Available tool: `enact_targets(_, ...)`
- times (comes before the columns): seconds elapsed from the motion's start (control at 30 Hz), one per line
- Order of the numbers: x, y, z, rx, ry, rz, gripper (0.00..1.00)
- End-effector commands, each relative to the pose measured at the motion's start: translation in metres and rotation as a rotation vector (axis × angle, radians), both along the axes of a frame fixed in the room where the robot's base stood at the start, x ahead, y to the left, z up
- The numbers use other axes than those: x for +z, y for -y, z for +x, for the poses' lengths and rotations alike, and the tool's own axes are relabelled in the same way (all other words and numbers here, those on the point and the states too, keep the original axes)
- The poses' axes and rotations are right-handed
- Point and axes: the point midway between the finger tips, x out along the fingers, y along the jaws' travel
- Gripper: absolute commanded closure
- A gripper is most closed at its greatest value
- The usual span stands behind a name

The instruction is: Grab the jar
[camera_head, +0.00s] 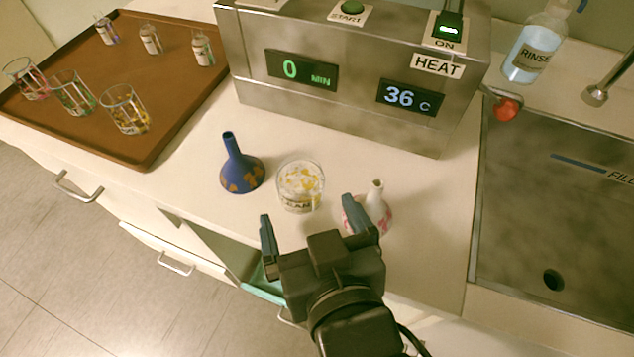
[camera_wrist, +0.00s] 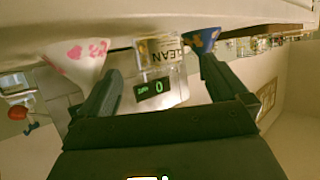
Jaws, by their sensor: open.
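The jar (camera_head: 299,183) is a clear glass with yellow bits inside and a label that partly reads "CLEAN". It stands on the counter between a blue funnel and a white flask. My gripper (camera_head: 308,219) is open and empty, just in front of the jar on the near side, with its fingers apart and the jar beyond them. In the wrist view, which is upside down, the jar (camera_wrist: 160,52) shows between the two fingers, apart from both.
The blue funnel (camera_head: 241,172) stands left of the jar. The white and pink flask (camera_head: 376,207) stands close to my right finger. The heater box (camera_head: 350,85) is behind. A brown tray (camera_head: 165,135) with glasses and small bottles lies left; a sink (camera_head: 560,220) is right.

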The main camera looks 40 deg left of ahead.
Motion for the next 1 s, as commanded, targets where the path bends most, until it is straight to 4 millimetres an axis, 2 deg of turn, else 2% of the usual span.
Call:
enact_targets(0.53, -0.023, -0.044, 0.042, -0.001, 0.0, 0.0, 0.0)
enact_targets(0.87, -0.026, -0.05, 0.047, -0.002, 0.001, 0.0, 0.0)
enact_targets(1.0, -0.026, -0.05, 0.047, -0.002, 0.001, 0.0, 0.11)
